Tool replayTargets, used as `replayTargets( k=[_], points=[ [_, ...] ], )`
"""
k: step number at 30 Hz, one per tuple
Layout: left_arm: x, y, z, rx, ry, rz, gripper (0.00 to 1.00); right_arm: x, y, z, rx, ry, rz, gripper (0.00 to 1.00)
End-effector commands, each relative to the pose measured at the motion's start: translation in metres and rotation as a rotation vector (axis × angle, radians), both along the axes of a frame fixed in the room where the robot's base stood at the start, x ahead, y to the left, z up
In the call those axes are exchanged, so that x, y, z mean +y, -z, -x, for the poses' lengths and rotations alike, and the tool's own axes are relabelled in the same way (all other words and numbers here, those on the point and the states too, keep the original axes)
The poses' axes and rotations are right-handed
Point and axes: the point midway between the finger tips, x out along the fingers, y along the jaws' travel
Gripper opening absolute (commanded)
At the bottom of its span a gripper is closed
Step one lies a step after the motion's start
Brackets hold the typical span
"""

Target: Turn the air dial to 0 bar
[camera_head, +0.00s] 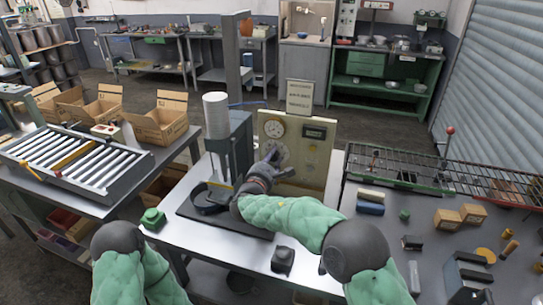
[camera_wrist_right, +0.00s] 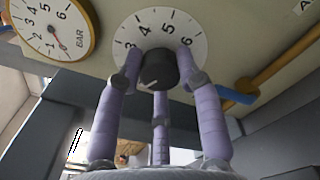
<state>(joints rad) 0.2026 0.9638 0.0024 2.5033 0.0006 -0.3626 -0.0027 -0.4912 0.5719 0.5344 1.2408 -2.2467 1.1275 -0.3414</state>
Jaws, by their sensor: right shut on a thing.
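The air dial is a black knob (camera_wrist_right: 158,68) in front of a white round scale (camera_wrist_right: 135,32), with 3, 4, 5 and 6 readable in the right wrist view. A pale mark on the knob points to the lower left; the scale there is hidden by fingers. My right gripper (camera_wrist_right: 160,86) has its purple fingers closed around the knob. In the head view, my right gripper (camera_head: 276,162) covers much of the dial on the beige panel (camera_head: 316,150). My left arm shows at the lower left, but its gripper is out of view.
A round bar gauge (camera_wrist_right: 50,27) with a red needle is beside the dial. A grey press (camera_head: 236,140) stands left of the panel. A yellow pipe (camera_wrist_right: 285,62) with a blue end (camera_wrist_right: 236,96) runs right of the dial. A wire rack (camera_head: 450,175) lies on the right table.

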Motion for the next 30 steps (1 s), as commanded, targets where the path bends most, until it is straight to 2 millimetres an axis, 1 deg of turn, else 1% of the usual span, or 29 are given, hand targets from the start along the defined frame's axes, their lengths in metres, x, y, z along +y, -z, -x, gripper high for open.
replayTargets(
  k=[1, 21, 30],
  points=[
    [0.0, -0.006, 0.0, 0.0, 0.0, 0.0, 0.4, -0.003, 0.002, 0.0, 0.021, 0.007, 0.041, 0.04],
    [0.0, -0.053, 0.0, 0.0, 0.0, 0.0, 0.4, -0.001, -0.005, -0.001, 0.208, 0.005, 0.644, 0.04],
    [0.0, -0.071, 0.0, 0.0, 0.0, 0.0, 0.4, 0.001, -0.007, -0.002, 0.28, 0.004, 0.877, 0.04]
  ],
)
